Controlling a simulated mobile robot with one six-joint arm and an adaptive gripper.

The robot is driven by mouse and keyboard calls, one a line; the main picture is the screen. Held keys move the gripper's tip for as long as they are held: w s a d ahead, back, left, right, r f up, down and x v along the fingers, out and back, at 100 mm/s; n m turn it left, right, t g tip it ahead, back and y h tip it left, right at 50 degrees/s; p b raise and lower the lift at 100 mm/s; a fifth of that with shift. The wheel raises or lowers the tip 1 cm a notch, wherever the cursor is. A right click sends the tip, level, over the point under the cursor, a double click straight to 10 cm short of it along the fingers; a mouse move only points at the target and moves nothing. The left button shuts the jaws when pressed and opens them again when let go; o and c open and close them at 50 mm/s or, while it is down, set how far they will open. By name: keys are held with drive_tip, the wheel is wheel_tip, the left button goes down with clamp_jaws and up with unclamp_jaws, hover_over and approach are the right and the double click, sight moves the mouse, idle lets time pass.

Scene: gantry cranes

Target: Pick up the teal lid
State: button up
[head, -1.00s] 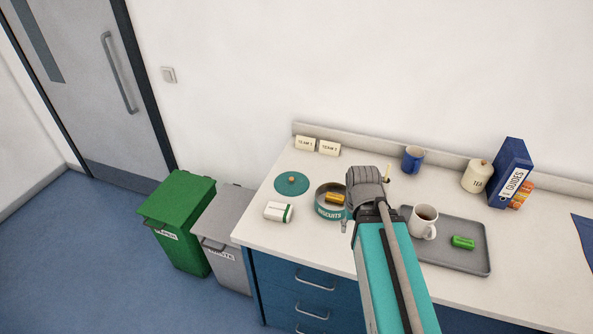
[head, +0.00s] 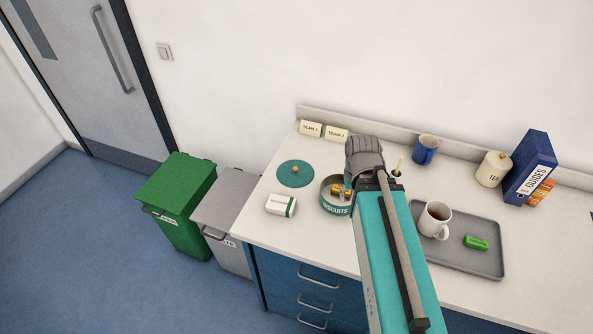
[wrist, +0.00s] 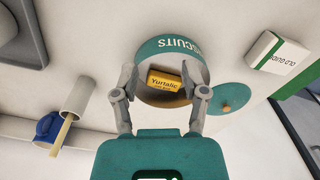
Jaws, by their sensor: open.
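The teal lid (head: 295,174) is a flat round disc with a small tan knob, lying on the white counter left of the biscuit tin. It also shows in the wrist view (wrist: 231,98), right of my gripper and partly hidden by a finger. The teal biscuit tin (head: 336,209) stands open with a yellow packet (wrist: 165,80) inside. My gripper (wrist: 160,84) is open and empty, its fingers apart over the tin. In the head view my arm hides the fingertips.
A white and green box (head: 281,205) lies in front of the lid. Two name cards (head: 311,128) stand behind it. A grey tray (head: 470,259) with a mug (head: 435,219) and green packet (head: 475,242) is at right. A blue mug (head: 425,149) stands at the back.

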drive_tip(key=shift+o, duration=0.9)
drive_tip(key=shift+a, duration=0.1)
wheel_tip(320, 180, up, 4)
drive_tip(key=n+p, duration=0.4)
drive_tip(key=n, duration=0.1)
hover_over(295, 167)
drive_tip(key=shift+s+a+f, duration=0.2)
drive_tip(key=shift+s, duration=0.05)
wheel_tip(295, 167, down, 9)
drive_tip(key=b, duration=0.9)
drive_tip(key=shift+r, duration=0.2)
drive_tip(key=shift+w+d+f+b, duration=0.1)
drive_tip(key=shift+d+f+b, duration=0.05)
drive_tip(key=shift+f+b, duration=1.15)
drive_tip(key=shift+w+d+f+b, duration=0.1)
drive_tip(key=shift+f+b, duration=1.2)
